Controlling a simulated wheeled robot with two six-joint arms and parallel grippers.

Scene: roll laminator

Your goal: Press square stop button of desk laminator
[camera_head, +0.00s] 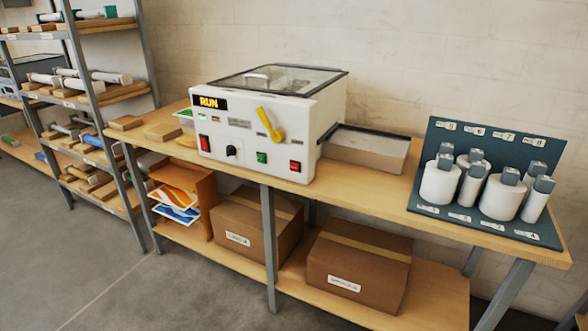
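The desk laminator (252,140) is a white box with a glass lid, standing on the wooden bench. Its display (210,103) reads RUN in orange letters. A yellow lever (269,125) is at the upper right of the panel. Neither of my grippers shows in this view.
The wooden bench (360,195) is clear in front of the right tray (366,150). A dark rack (430,198) with several white rolls stands at the right. A metal shelf unit (90,80) is at the left. The floor (110,270) in front is free.

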